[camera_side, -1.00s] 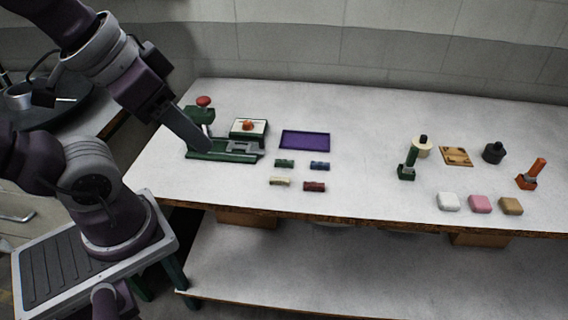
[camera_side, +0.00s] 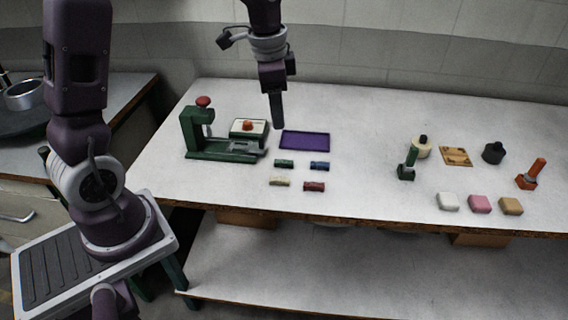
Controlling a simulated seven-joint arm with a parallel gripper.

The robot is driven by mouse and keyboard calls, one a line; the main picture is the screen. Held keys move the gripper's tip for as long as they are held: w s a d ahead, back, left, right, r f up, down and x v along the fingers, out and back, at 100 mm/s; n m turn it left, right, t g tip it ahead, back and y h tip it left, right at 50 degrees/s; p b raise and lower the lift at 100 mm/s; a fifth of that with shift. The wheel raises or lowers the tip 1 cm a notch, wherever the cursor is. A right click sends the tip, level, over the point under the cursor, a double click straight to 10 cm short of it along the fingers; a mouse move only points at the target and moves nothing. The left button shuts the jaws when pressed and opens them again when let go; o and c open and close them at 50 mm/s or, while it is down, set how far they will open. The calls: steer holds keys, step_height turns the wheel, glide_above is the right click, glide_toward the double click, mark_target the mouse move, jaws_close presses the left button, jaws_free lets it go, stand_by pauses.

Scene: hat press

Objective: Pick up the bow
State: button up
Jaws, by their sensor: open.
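Several small band-like pieces lie on the table in two rows: green (camera_side: 284,163), blue (camera_side: 320,166), cream (camera_side: 279,181) and dark red (camera_side: 314,187). They could be bows, but they are too small to tell, and I cannot say which one is the bow. My gripper (camera_side: 277,126) points down above the table, just left of the purple tray (camera_side: 305,148) in the picture. It is open, with nothing visible in it, and is apart from the small pieces, which lie nearer the front edge.
A green press (camera_side: 197,135) with a red knob stands left, beside a box with an orange-red button (camera_side: 248,126). Stamps, including a green one (camera_side: 407,163) and an orange one (camera_side: 530,175), and coloured blocks (camera_side: 480,204) stand right. The table between is clear.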

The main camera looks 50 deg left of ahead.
mark_target(284, 161)
steer(key=w+a+f+m, duration=0.1)
steer(key=f, duration=0.3)
steer(key=w+a+f+g, duration=0.1)
steer(key=w+a+f, duration=0.1)
steer(key=f, duration=0.1)
steer(key=w+a+f+m, duration=0.1)
steer(key=f, duration=0.3)
steer(key=shift+w+a+f+m+g+h, duration=0.25)
steer(key=shift+w+f+m+g+h, duration=0.05)
steer(key=f, duration=0.8)
steer(key=shift+w+d, duration=0.25)
steer(key=shift+r, duration=0.1)
jaws_close()
